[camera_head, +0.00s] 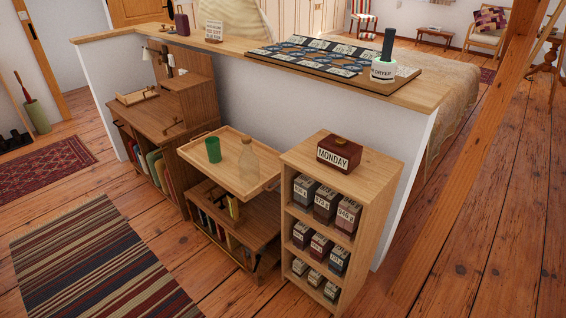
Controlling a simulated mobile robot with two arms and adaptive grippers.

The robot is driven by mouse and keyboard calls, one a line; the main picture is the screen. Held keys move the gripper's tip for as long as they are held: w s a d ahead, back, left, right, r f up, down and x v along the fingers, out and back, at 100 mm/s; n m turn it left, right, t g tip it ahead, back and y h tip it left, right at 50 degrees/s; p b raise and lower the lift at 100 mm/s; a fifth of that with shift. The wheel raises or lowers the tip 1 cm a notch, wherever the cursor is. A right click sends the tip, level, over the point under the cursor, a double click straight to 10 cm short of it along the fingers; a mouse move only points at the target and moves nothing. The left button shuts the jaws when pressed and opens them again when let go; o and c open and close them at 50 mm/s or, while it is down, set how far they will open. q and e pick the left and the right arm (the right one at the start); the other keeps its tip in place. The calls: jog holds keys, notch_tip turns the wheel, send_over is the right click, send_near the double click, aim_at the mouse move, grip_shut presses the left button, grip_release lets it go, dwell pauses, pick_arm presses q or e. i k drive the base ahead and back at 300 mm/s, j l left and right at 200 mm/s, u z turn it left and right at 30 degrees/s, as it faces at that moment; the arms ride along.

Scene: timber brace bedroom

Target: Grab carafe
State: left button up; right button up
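A clear, faint glass vessel (249,158), which looks like the carafe, stands upright on the wooden tray (226,177). It is near the tray's right part, and its outline is hard to make out against the wood. A green cup (213,149) stands on the same tray to its left, apart from it. Neither of my grippers shows in the head view.
A taller shelf unit (371,165) with several labelled boxes stands close on the right, a wooden desk (150,115) on the left. A half wall (290,110) rises behind. A striped rug (95,265) covers open floor in front.

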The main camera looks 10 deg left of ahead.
aim_at(249, 164)
jog(key=i+j+z, duration=0.2)
jog(key=j+z, duration=0.2)
jog(key=j, duration=0.25)
jog(key=i+j+z, duration=0.2)
jog(key=j, duration=0.2)
jog(key=j+z, duration=0.2)
jog(key=j, duration=0.15)
jog(key=i, duration=0.05)
